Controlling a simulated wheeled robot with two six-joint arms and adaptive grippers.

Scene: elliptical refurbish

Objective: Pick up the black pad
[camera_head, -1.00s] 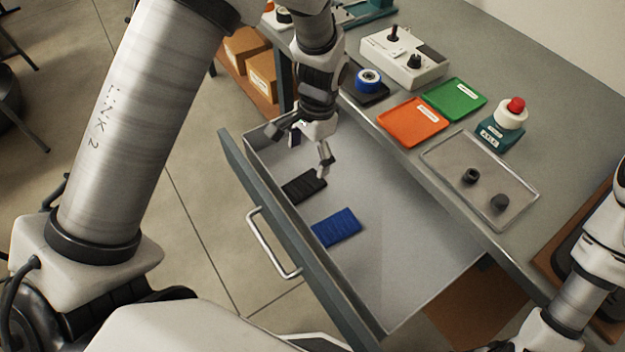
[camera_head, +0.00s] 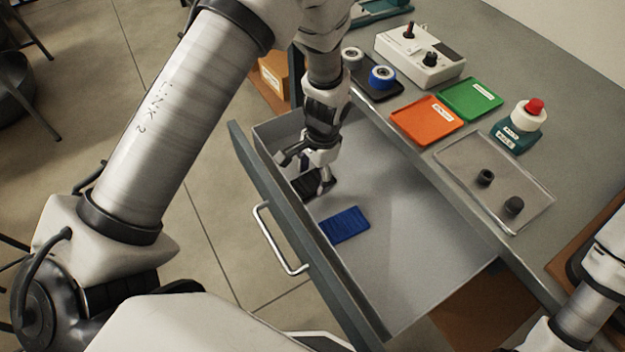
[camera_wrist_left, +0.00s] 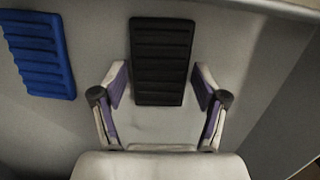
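The black pad (camera_head: 312,184) is a dark ribbed rectangle lying in the open drawer (camera_head: 400,270). It shows fully in the left wrist view (camera_wrist_left: 162,60). My left gripper (camera_head: 310,176) is down at the pad and hides part of it in the head view. In the left wrist view its two fingers (camera_wrist_left: 160,84) are spread apart, one on each side of the pad's near part, with a gap on both sides. A blue ribbed pad (camera_head: 345,225) lies beside the black one, also in the left wrist view (camera_wrist_left: 40,52). My right gripper is out of view.
The drawer front with its handle (camera_head: 278,240) and the drawer walls surround the pads. On the worktop are an orange tray (camera_head: 427,120), a green tray (camera_head: 470,99), a bottle with a red cap (camera_head: 522,126) and a clear tray (camera_head: 470,160). The drawer's right part is empty.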

